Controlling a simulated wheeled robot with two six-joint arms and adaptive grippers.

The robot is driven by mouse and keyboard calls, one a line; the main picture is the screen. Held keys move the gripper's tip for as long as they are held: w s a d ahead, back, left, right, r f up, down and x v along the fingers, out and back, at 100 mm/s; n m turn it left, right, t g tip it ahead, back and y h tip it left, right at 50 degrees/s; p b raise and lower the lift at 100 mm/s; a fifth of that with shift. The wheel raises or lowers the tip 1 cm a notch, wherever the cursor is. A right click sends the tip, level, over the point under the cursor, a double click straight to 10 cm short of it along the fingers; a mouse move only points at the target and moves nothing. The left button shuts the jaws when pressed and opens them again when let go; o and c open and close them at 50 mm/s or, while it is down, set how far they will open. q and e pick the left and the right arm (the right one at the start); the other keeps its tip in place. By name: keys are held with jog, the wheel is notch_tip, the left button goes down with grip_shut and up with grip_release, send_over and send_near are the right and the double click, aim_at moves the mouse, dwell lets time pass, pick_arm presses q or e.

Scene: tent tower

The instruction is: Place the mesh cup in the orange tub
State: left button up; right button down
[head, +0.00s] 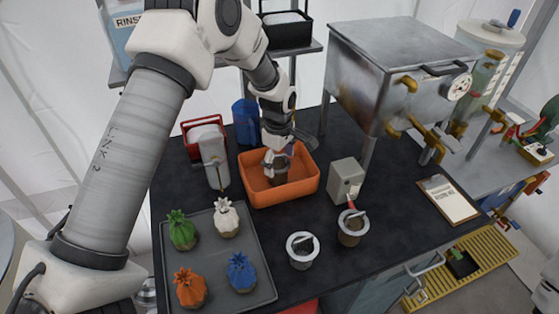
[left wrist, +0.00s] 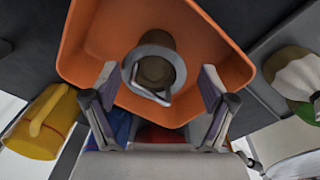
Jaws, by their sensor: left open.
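The orange tub (head: 287,194) stands on the dark table near the middle of the head view; it fills much of the left wrist view (left wrist: 92,25). A cup with a grey rim and brown inside, which looks like the mesh cup (left wrist: 155,68), is inside the tub, on its floor as far as I can tell. It shows partly in the head view (head: 278,177), below my gripper. My left gripper (head: 279,158) is over the tub. Its fingers (left wrist: 158,82) are spread apart, one on each side of the cup, with gaps. My right gripper is out of view.
Two similar cups (head: 302,251) (head: 352,228) stand in front of the tub. A grey tray (head: 217,262) holds several tied bundles at the front left. A grey box (head: 346,181) stands right of the tub, and a metal tank (head: 385,70) behind it. A clipboard (head: 449,200) lies at right.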

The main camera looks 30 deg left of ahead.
aim_at(279, 168)
pick_arm(q)
notch_tip(279, 168, up, 12)
jog(key=b, duration=0.3)
jog(key=shift+s, duration=0.2)
